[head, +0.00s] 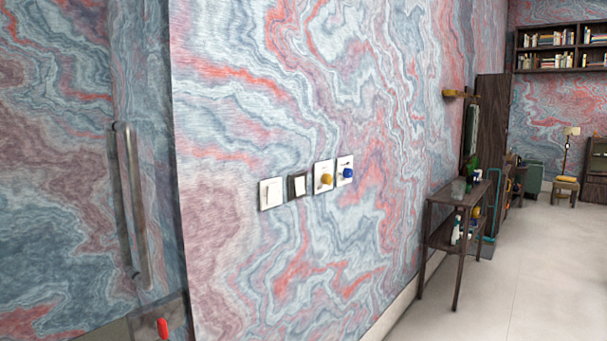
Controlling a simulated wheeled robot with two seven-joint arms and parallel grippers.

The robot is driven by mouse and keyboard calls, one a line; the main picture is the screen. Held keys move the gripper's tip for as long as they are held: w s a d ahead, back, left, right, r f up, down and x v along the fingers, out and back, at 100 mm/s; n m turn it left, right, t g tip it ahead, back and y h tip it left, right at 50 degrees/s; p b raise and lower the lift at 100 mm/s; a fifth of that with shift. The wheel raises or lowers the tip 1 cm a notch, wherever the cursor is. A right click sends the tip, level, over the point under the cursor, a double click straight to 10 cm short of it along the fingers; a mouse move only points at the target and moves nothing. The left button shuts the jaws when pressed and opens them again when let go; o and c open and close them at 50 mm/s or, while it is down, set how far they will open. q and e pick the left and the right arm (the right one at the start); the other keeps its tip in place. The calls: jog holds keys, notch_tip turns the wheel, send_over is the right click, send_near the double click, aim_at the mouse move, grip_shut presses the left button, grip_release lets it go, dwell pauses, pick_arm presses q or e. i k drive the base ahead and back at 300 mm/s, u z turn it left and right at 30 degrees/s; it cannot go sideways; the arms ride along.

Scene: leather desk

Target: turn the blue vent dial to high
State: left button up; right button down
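The blue vent dial (348,173) is a round blue knob on a white square wall plate (341,163). It is the rightmost of a row of plates on the marbled wall in the head view. Its setting marks are too small to read. A yellow dial (326,179) on a similar white plate sits just left of it. Neither of my grippers is in view, and nothing touches the blue dial.
Left of the dials are a dark-framed switch (298,185) and a white switch (271,193). A door with a long metal handle (131,205) is at the left. A dark console table (458,225) with bottles stands along the wall at right. The pale floor (530,290) is clear.

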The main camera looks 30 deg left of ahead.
aim_at(348, 173)
jog(key=u, duration=0.95)
jog(key=k, duration=0.3)
jog(key=z, duration=0.7)
jog(key=i, duration=1.25)
jog(key=u, duration=0.55)
jog(key=i, duration=1.15)
jog(key=u, duration=1.15)
